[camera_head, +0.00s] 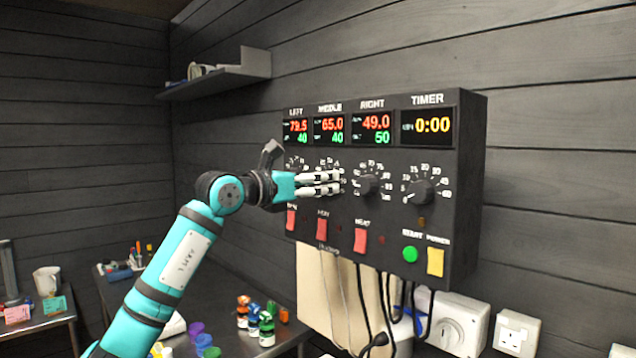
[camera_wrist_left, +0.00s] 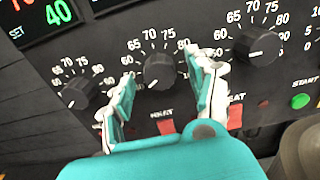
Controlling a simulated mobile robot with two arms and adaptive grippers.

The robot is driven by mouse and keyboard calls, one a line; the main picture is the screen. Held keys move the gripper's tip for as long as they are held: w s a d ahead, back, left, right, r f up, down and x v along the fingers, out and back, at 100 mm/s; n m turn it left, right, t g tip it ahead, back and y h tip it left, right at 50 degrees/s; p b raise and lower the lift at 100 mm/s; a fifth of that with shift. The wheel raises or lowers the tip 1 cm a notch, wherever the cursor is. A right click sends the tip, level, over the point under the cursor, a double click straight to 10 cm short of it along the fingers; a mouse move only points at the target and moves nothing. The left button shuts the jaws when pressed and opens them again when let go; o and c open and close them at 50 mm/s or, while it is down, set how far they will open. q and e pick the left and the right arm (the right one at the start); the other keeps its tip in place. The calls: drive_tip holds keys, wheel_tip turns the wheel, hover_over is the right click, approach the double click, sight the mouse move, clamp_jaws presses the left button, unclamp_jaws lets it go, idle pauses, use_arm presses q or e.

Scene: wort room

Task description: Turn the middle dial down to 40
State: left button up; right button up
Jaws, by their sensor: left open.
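The middle dial (camera_wrist_left: 160,70) is a black round knob in a ring of white numbers, in the middle of the left wrist view. My left gripper (camera_wrist_left: 163,82) is open, with one finger on each side of this dial. I cannot tell whether the fingers touch it. In the head view my left gripper (camera_head: 332,182) reaches the panel from the left and hides most of the middle dial. The middle display (camera_head: 329,130) reads 65.0 in red and 40 in green. My right gripper is not in view.
The left dial (camera_wrist_left: 78,92) and right dial (camera_wrist_left: 258,45) flank the middle one closely. Red switches (camera_head: 322,228) sit below the dials. The timer dial (camera_head: 424,192), green start button (camera_head: 410,254) and yellow power switch (camera_head: 435,262) are further right. Cables hang below the panel.

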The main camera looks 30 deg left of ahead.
use_arm(q)
drive_tip(key=v, duration=1.1)
drive_tip(key=shift+s, duration=0.25)
drive_tip(key=shift+a, duration=0.1)
